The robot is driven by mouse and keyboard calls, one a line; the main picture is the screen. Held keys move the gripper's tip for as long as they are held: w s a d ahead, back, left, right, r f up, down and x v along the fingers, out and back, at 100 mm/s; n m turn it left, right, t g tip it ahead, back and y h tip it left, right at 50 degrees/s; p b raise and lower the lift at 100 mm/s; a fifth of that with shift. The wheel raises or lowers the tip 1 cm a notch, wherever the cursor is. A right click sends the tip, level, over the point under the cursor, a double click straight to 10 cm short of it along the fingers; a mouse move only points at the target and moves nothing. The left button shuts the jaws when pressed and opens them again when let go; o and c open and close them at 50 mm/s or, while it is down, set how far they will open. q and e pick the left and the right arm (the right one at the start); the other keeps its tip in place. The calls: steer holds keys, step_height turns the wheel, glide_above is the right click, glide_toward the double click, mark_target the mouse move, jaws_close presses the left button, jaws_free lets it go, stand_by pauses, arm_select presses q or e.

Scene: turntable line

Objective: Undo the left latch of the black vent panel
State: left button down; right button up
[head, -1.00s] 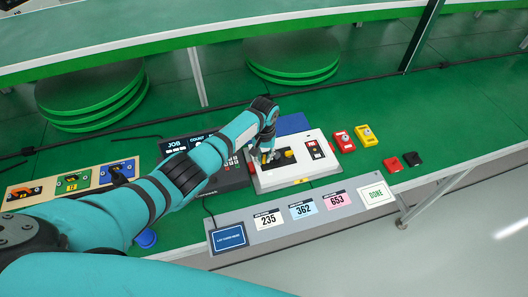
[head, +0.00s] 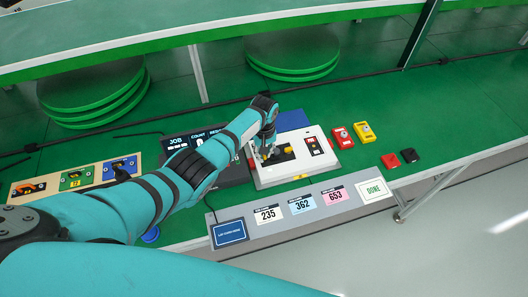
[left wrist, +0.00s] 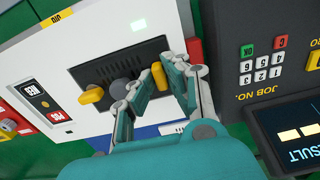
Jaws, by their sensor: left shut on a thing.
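The black vent panel (left wrist: 113,72) is set in the white top of a machine box, with a grey knob (left wrist: 119,88) in its middle. It shows small in the head view (head: 287,147). My left gripper (left wrist: 158,70) is shut on the yellow left latch (left wrist: 158,77), which lies on the right in the left wrist view. This latch stands roughly upright in that view. In the head view my left gripper (head: 267,152) partly hides the panel's left end. My right gripper is not in view.
A keypad console (left wrist: 265,75) stands close beside the machine. Red and yellow switch boxes (head: 364,132) are to the right. A board with coloured latches (head: 76,179) is at the left. A grey card strip (head: 270,234) runs along the front edge.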

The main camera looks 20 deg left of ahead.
arm_select(q)
steer(key=shift+w+r, duration=0.1)
steer(key=shift+w, duration=0.05)
steer(key=c, duration=1.4)
jaws_free()
steer(key=shift+o, duration=0.2)
